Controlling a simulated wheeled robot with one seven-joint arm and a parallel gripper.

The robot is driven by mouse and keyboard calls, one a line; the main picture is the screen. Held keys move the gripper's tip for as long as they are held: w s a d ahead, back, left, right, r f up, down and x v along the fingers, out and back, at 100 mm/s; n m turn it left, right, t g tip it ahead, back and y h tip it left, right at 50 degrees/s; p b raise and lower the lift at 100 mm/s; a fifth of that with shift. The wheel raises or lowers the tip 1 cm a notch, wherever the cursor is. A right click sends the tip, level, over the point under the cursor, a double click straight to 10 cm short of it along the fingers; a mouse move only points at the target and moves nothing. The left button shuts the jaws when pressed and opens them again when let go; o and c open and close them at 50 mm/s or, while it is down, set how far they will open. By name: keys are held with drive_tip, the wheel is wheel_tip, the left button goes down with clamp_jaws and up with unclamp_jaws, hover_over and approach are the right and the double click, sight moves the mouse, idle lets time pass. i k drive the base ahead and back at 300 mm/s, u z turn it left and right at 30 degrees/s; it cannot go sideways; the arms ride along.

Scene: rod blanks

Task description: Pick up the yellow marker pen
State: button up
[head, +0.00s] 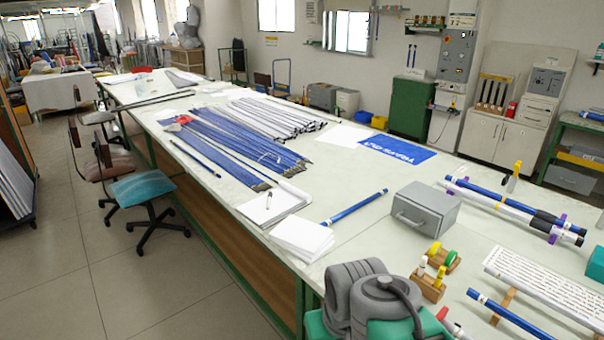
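A small wooden block (427,290) stands near the right front of the long workbench. A short yellow upright piece (440,275) stands in it and looks like the yellow marker pen. A pale piece with a reddish part (423,264) stands beside it. Another slim yellow upright thing (513,180) stands farther right, by the blue rods; I cannot tell what it is. My folded grey arm fills the bottom middle, left of the wooden block. Its gripper fingers do not show.
Paper stacks (301,238) lie to the left, with bare bench top between.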

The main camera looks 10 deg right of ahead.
sight(442, 270)
drive_tip(key=u, duration=0.85)
drive_tip(key=i, duration=0.45)
drive_tip(key=z, duration=2.45)
